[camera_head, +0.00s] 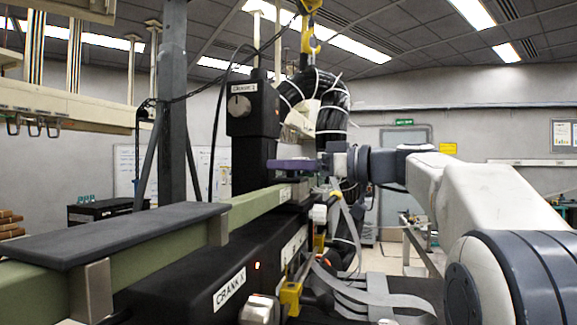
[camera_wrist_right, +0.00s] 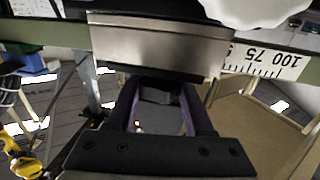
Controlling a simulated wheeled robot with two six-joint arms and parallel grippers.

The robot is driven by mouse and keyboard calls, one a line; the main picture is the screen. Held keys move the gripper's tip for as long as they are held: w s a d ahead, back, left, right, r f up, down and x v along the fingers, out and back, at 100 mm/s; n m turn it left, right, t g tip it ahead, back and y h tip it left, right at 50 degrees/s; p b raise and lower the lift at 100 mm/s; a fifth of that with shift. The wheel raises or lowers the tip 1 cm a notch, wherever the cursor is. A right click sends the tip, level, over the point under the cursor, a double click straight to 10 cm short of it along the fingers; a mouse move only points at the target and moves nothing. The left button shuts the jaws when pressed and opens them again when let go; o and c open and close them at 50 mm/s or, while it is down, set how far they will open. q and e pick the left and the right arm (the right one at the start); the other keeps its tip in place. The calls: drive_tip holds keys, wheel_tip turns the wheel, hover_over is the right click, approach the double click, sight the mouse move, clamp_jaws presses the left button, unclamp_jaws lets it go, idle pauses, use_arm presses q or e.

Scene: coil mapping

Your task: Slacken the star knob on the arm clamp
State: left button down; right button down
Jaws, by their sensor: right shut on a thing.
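The arm clamp shows as a bright metal block (camera_wrist_right: 160,45) on the green rail in the right wrist view. A dark part that looks like the star knob (camera_wrist_right: 158,94) sits beside this block, between the fingers of my right gripper (camera_wrist_right: 160,112). The gripper is shut on it, and the fingers and block edge hide most of its shape. In the head view my right gripper (camera_head: 292,165) reaches in from the right, its purple finger level just above the green rail. The knob is hidden there. My left gripper is in neither view.
The green rail (camera_head: 260,205) carries a black pad (camera_head: 110,235) and a printed scale (camera_wrist_right: 268,62). Below it is a black housing marked CRANK X (camera_head: 229,287). A black column (camera_head: 252,110) with a knob stands behind. Grey ribbon cables (camera_head: 350,290) hang close below my right arm.

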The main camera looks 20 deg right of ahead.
drive_tip(key=shift+w+d+n+g+y, duration=0.1)
drive_tip(key=shift+n+g+y, duration=0.3)
drive_tip(key=shift+g, duration=0.1)
drive_tip(key=shift+n+g+y, duration=0.8)
drive_tip(key=shift+n+g, duration=0.1)
drive_tip(key=shift+g, duration=0.3)
drive_tip(key=shift+c, duration=1.4)
unclamp_jaws()
drive_tip(key=shift+s, duration=0.2)
drive_tip(key=shift+s+d, duration=0.15)
drive_tip(key=shift+d, duration=0.2)
drive_tip(key=b+v, duration=0.1)
drive_tip(key=v, duration=0.8)
drive_tip(key=shift+s+d, duration=0.2)
drive_tip(key=shift+d, duration=0.05)
